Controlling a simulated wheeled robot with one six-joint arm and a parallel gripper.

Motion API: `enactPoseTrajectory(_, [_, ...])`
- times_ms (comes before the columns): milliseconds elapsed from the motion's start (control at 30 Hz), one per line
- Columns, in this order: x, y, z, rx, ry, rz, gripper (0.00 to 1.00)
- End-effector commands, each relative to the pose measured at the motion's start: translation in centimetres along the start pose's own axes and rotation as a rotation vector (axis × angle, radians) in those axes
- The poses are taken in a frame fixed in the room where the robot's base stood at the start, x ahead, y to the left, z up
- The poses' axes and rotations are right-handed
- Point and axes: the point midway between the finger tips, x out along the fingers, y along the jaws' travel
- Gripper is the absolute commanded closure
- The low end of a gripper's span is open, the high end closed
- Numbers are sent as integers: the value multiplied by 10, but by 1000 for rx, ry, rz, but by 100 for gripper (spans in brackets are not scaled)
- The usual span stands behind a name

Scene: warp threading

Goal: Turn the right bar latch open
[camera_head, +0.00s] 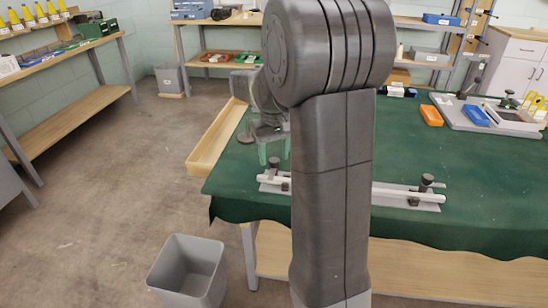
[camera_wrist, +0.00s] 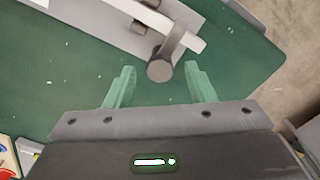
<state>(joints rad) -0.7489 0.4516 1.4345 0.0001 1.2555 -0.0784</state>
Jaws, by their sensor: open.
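A pale bar (camera_head: 405,192) lies on a grey base plate (camera_head: 378,204) along the table's near edge, with a dark knobbed latch near each end. In the head view, one latch (camera_head: 428,181) is at the right and the other (camera_head: 274,164) at the left. My gripper (camera_head: 274,153) is open above the left-hand latch. In the wrist view, that latch's round knob (camera_wrist: 160,70) shows between and slightly beyond the green fingertips (camera_wrist: 159,74), with no visible contact. Its arm lies across the bar (camera_wrist: 151,18). My arm hides the bar's middle in the head view.
A green cloth (camera_head: 480,175) covers the table. A wooden tray (camera_head: 215,140) lies along its left edge. An orange box (camera_head: 431,116) and a grey board (camera_head: 455,115) with parts are at the back right. A grey bin (camera_head: 188,270) stands on the floor.

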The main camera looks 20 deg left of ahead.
Motion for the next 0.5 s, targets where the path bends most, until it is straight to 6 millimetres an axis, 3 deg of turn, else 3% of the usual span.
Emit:
enactPoseTrajectory(367, [7, 0, 0, 0, 0, 0, 51])
enactPoseTrajectory(500, [7, 0, 0, 0, 0, 0, 74])
